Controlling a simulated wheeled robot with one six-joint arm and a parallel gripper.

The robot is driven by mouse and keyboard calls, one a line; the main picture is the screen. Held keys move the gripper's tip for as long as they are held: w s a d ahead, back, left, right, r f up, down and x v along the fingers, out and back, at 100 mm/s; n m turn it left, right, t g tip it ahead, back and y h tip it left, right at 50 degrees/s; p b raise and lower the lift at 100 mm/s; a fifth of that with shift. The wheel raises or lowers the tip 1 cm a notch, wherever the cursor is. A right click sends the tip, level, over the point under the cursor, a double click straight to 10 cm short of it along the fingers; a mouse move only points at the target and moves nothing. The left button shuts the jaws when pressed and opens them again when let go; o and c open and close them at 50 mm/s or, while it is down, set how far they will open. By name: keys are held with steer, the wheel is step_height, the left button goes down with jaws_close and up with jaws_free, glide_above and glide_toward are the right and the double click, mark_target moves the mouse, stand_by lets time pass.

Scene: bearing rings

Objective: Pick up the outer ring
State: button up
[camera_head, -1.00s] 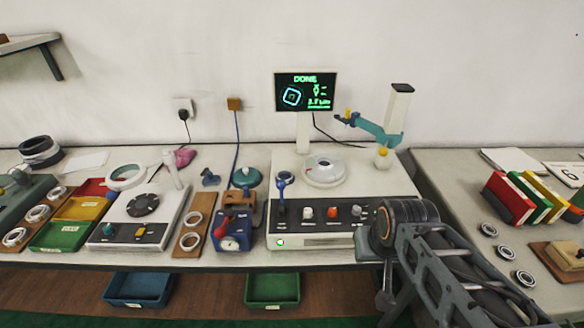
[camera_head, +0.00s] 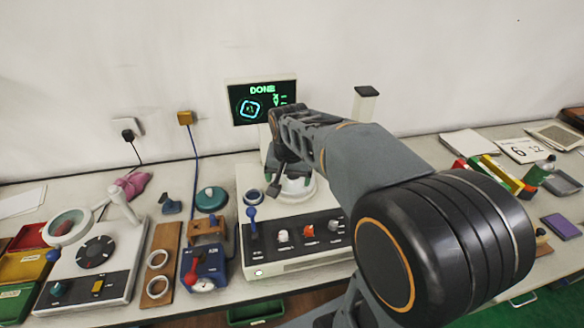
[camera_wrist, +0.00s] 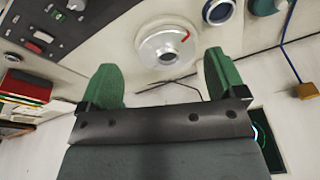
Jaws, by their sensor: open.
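A round silver turntable with a raised centre (camera_wrist: 165,45) sits on the measuring machine, with a small red mark on it. In the head view it (camera_head: 300,188) is partly hidden by my arm. Whether a separate outer ring lies around its centre, I cannot tell. My gripper (camera_wrist: 162,78) is open and empty, its two green fingers apart, with the turntable beyond the gap between them. In the head view my gripper (camera_head: 285,172) hangs over the machine by the turntable. Two pale rings (camera_head: 157,260) lie on a wooden board to the left.
The screen (camera_head: 262,101) reads DONE behind the machine. The machine's front panel (camera_head: 295,240) carries knobs and a blue-topped lever (camera_head: 251,212). A blue device (camera_head: 203,265) stands to its left. Coloured folders (camera_head: 495,172) stand to the right.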

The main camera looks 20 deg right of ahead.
steer(key=shift+o, duration=0.3)
steer(key=w+d+r+m+p, duration=0.1)
steer(key=w+d+m+p, duration=0.1)
steer(key=w, duration=0.5)
steer(key=shift+d+r+m+g, duration=0.15)
steer(key=shift+r+m+g, duration=0.2)
steer(key=shift+m, duration=0.35)
steer(key=m+g+p, duration=0.1)
steer(key=m+p, duration=0.1)
steer(key=m, duration=0.2)
glide_toward(293, 178)
steer(key=shift+w+f+h+p, duration=0.25)
steer(key=shift+f+h+p, duration=0.15)
steer(key=shift+f+p, duration=0.4)
steer(key=shift+w+d+f+p, duration=0.15)
steer(key=shift+f+p, duration=0.4)
steer(key=shift+f, duration=1)
steer(key=shift+w+d+f+p, duration=0.1)
steer(key=shift+f+p, duration=0.45)
steer(key=shift+f, duration=1.05)
steer(key=shift+s, duration=0.1)
steer(key=shift+c, duration=0.4)
steer(key=c, duration=1)
steer(key=shift+o, duration=0.2)
steer(key=shift+r, duration=0.1)
